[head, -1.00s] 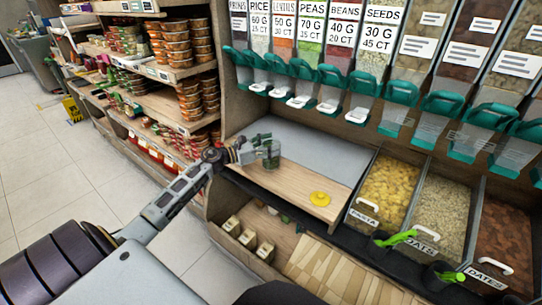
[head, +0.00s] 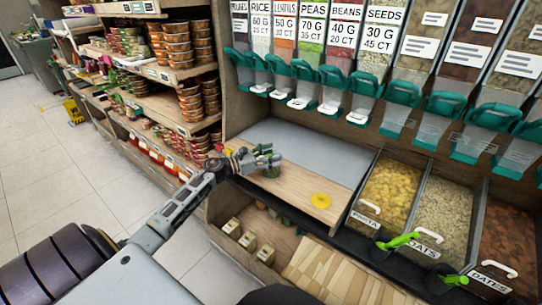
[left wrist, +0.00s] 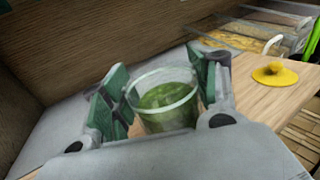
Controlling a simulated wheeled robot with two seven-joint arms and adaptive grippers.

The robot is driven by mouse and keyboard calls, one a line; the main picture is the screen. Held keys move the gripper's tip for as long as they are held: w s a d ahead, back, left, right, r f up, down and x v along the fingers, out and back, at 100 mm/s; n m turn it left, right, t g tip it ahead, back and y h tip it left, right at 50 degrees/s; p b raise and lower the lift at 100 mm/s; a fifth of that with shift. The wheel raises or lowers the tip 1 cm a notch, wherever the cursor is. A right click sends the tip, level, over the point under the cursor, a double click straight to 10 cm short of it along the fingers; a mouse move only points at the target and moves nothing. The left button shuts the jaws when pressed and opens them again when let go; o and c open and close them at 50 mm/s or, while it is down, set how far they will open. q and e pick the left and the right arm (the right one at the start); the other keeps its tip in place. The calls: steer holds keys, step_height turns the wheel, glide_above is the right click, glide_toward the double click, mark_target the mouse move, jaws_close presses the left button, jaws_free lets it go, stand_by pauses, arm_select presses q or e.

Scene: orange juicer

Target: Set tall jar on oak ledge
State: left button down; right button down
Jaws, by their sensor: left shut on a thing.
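My left gripper (head: 268,162) reaches in from the left over the pale oak ledge (head: 290,190). In the left wrist view, its two green-padded fingers (left wrist: 165,95) stand on either side of a clear glass jar (left wrist: 165,118) with green contents, and it is shut on this jar. The jar looks upright and open at the top. In the head view, the fingers hide most of the jar, with some green (head: 271,172) showing below them. I cannot tell whether its base touches the ledge. My right gripper is not in view.
A yellow round lid with a knob (head: 321,200) lies on the ledge to the right; it also shows in the left wrist view (left wrist: 275,75). A grey surface (head: 320,150) lies behind. Bins of pasta (head: 393,190) and oats (head: 440,215) stand right. Dispensers hang above.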

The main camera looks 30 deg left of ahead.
arm_select(q)
steer(key=shift+r, duration=0.1)
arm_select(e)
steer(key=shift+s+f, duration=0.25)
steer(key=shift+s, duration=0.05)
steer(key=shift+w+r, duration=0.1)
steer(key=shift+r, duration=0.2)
arm_select(q)
steer(key=c, duration=0.7)
jaws_free()
steer(key=shift+c, duration=0.2)
steer(key=o, duration=0.3)
steer(key=shift+o, duration=0.2)
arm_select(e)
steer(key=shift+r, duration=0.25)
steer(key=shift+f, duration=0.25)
